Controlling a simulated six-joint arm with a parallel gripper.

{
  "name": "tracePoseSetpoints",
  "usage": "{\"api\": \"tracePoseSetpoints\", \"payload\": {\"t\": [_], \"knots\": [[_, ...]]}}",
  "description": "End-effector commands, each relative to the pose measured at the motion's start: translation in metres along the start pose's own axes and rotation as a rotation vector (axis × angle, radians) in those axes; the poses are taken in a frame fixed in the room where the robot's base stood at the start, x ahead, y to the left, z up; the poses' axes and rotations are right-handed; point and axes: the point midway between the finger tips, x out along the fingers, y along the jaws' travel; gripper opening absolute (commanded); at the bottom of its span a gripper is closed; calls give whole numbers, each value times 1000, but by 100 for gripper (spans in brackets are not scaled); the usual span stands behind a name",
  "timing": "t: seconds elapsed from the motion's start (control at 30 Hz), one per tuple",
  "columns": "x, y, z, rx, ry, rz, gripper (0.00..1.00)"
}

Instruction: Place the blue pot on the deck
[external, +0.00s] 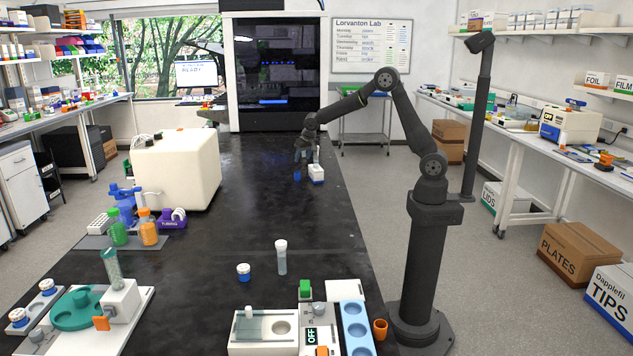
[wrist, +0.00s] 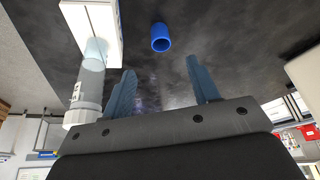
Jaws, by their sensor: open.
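The blue pot (external: 297,176) is a small blue cylinder on the black bench, beside a small white block. In the wrist view the blue pot (wrist: 161,38) lies beyond the fingertips, roughly in line with the gap between them, with its round opening showing. My gripper (external: 305,154) is over the far part of the bench, close to the pot and block. In the wrist view my gripper (wrist: 160,66) has its two blue fingers spread with nothing between them. I cannot tell for sure which surface is the deck.
The white block (external: 316,174) stands close right of the pot. A clear capped tube (wrist: 88,92) is near the left finger. A large cream box (external: 178,170) is at the left. A blue-holed rack (external: 354,314) and a capped tube (external: 281,258) stand nearer.

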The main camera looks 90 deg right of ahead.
Motion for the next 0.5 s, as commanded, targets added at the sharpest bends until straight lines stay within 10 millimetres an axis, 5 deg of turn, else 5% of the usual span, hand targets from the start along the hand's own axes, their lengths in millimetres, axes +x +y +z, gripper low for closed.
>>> {"api": "tracePoseSetpoints", "payload": {"t": [0.17, 0.4, 0.5], "knots": [[-2, 0, -1, 0, 1, -1, 55], [-44, -2, -3, 1, 2, -1, 55], [-35, -1, -2, 1, -4, 2, 55]]}}
